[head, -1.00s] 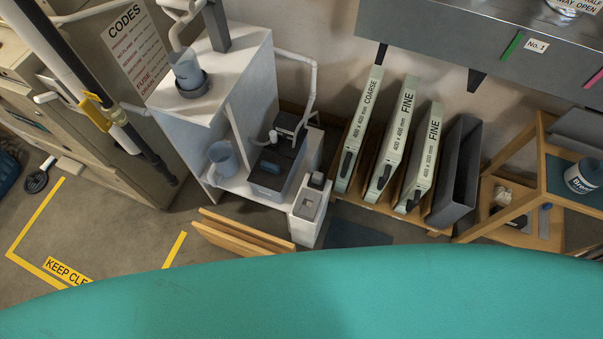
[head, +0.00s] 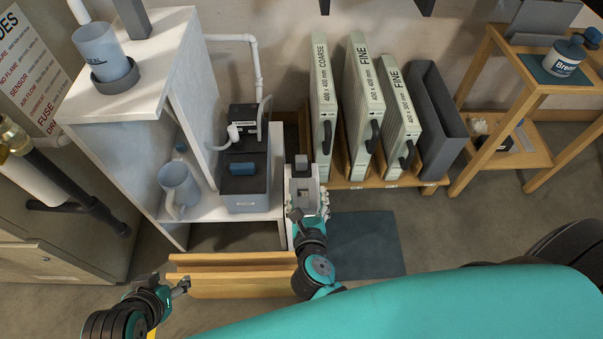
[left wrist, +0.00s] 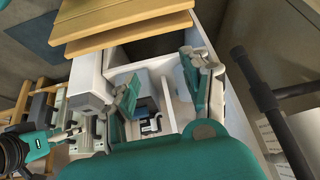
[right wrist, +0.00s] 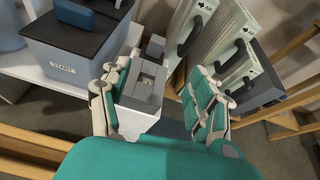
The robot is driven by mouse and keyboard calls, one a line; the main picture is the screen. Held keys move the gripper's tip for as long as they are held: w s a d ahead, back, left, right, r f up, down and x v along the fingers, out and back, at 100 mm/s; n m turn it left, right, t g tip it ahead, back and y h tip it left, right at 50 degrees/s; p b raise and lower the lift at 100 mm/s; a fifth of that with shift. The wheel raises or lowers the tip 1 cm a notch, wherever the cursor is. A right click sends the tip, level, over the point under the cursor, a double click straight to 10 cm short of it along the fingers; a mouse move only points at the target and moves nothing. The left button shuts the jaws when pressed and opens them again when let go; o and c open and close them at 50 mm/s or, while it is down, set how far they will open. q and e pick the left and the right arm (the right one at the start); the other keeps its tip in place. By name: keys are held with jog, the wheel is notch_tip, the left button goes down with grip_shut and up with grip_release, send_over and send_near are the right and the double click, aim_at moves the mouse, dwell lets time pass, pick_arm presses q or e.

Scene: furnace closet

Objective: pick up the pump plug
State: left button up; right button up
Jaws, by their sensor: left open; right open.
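A small dark grey block (head: 301,161), apparently the pump plug, stands on the back of a grey socket box (head: 305,185) atop a narrow white post. It also shows in the right wrist view (right wrist: 155,46), with the box in front of it. My right gripper (head: 309,207) is open and empty over the front of the post; in the right wrist view its fingers (right wrist: 160,92) are spread, the left one close beside the box. Contact cannot be told.
Left of the post stands a white shelf unit (head: 125,105) with a mug (head: 178,188) and a dark-topped pump tank (head: 246,185). Filters (head: 323,110) stand in a wooden rack to the right. Wooden boards (head: 235,285) are in front. A dark mat (head: 366,245) lies on the floor.

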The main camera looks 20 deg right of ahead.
jog(key=m+b, duration=0.1)
jog(key=b, duration=0.1)
send_near(301, 160)
jog(key=shift+d+f, duration=0.25)
jog(key=shift+d, duration=0.15)
jog(key=b+x, duration=0.1)
jog(key=x, duration=0.2)
jog(key=shift+w+d+f, duration=0.1)
jog(key=shift+w+f, duration=0.1)
jog(key=shift+w, duration=0.4)
jog(key=b+x, duration=0.1)
jog(key=x, duration=0.1)
jog(key=b+x, duration=0.1)
jog(key=x, duration=0.1)
jog(key=shift+w+f, duration=0.1)
jog(key=shift+w, duration=0.45)
jog(key=c, duration=1.2)
pick_arm(q)
jog(key=w+d+r+t+h, duration=0.2)
jog(key=w+r+t, duration=0.3)
jog(key=r+t, duration=0.2)
jog(key=w+d+r+t+h, duration=0.2)
jog(key=w+r+t, duration=0.3)
jog(key=r, duration=0.7)
jog(key=shift+w+d+r+m+t, duration=0.2)
jog(key=shift+w+d+m+t, duration=0.15)
jog(key=shift+d+t, duration=0.55)
pick_arm(e)
jog(key=shift+c, duration=0.2)
